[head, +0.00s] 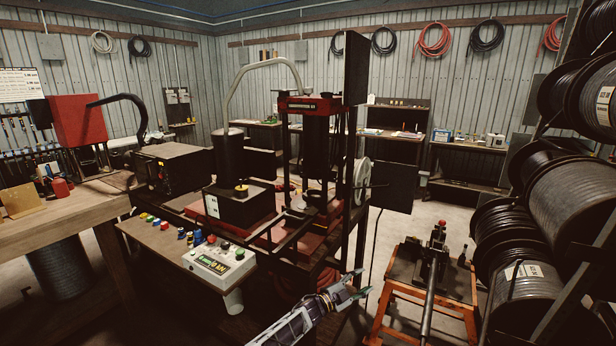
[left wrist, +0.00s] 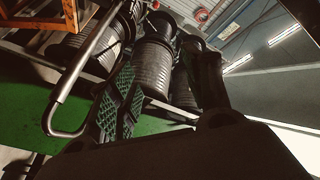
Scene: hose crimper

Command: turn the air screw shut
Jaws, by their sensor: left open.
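The hose crimper (head: 318,150) stands in the middle of the head view, with a red head and dark posts. Left of it, a black pump unit (head: 240,207) has a small brass-coloured knob (head: 241,188) on top. I cannot tell for sure whether this knob is the air screw. My left gripper (head: 352,287) is low in the head view, right of and below the pump unit, apart from it. It is open and empty, its greenish finger pads showing. The left wrist view shows a green-textured finger pad and dark gripper parts, but no air screw. My right gripper is out of view.
A white control box (head: 218,262) with coloured buttons stands at the bench front. An orange stand (head: 394,292) with a long-handled tool is right of my left gripper. Hose reels (head: 570,200) fill the right side. A wooden bench (head: 60,225) is at left.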

